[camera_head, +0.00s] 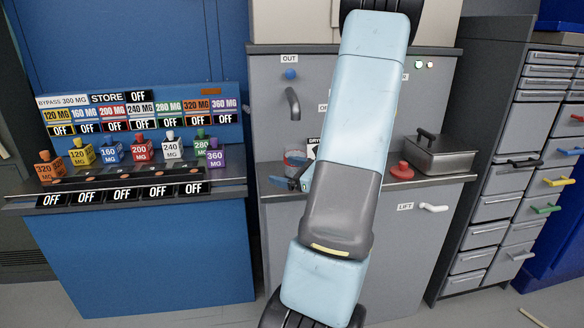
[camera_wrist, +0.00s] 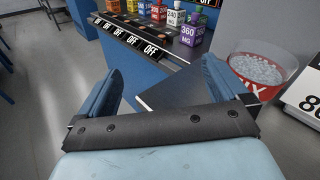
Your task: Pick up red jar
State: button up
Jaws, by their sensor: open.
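The red jar (camera_head: 141,150), labelled 200 MG, stands on the blue station's shelf between the blue and white jars. It also shows at the top of the wrist view (camera_wrist: 159,13). My gripper (camera_wrist: 162,78) is open and empty, its two blue fingers spread apart. It is to the right of the jar row and apart from the red jar. In the head view my arm hides most of the gripper; only part of a blue finger shows near the grey counter's left end.
Orange, yellow, blue, white (camera_head: 171,149), green and purple (camera_head: 215,156) jars share the shelf. A row of OFF displays (camera_head: 122,194) runs along its front. A tub of pellets (camera_wrist: 262,72) stands close right of my gripper. A metal box (camera_head: 440,158) sits on the grey counter.

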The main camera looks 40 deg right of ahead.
jog(key=s+d+f+m+h, duration=0.1)
jog(key=d+m+h, duration=0.1)
jog(key=d, duration=0.1)
jog(key=s+d+f+m+t+h, duration=0.1)
jog(key=d+m+h, duration=0.1)
jog(key=d, duration=0.1)
jog(key=s+d+f+m+h, duration=0.2)
jog(key=d, duration=0.2)
jog(key=shift+t, duration=0.3)
jog(key=shift+d+f+m, duration=0.15)
jog(key=shift+d+m, duration=0.1)
jog(key=shift+m, duration=0.15)
jog(key=w, duration=0.4)
jog(key=w+d, duration=0.1)
jog(key=w, duration=0.8)
jog(key=shift+w+d, duration=0.2)
jog(key=shift+d, duration=0.15)
jog(key=c, duration=1.1)
